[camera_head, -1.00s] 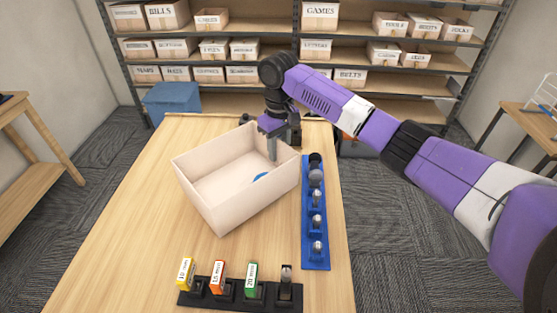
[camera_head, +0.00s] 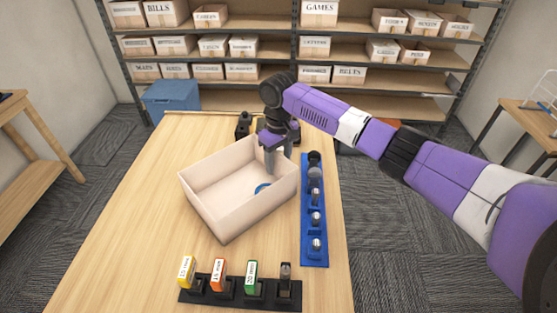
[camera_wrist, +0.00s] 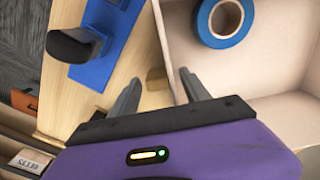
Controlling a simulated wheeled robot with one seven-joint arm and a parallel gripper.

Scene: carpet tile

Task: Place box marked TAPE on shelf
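An open cream box (camera_head: 215,215) stands on the wooden table, with a blue tape roll (camera_head: 262,188) inside. The roll also shows in the wrist view (camera_wrist: 223,18). No TAPE marking shows on the box's visible sides. My gripper (camera_head: 271,170) is at the box's far right part, pointing down. In the wrist view my gripper (camera_wrist: 161,78) has its fingers apart, with the box wall (camera_wrist: 165,45) running between them: one finger is over the inside, the other outside. I cannot see contact with the wall. The shelf unit (camera_head: 290,55) stands behind the table.
Labelled boxes fill much of the shelves, with bare stretches on the lower right (camera_head: 400,107). A blue rack (camera_head: 314,258) of parts lies right of the box. A black holder (camera_head: 240,292) with coloured packs is at the front. A blue bin (camera_head: 171,100) stands behind the table.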

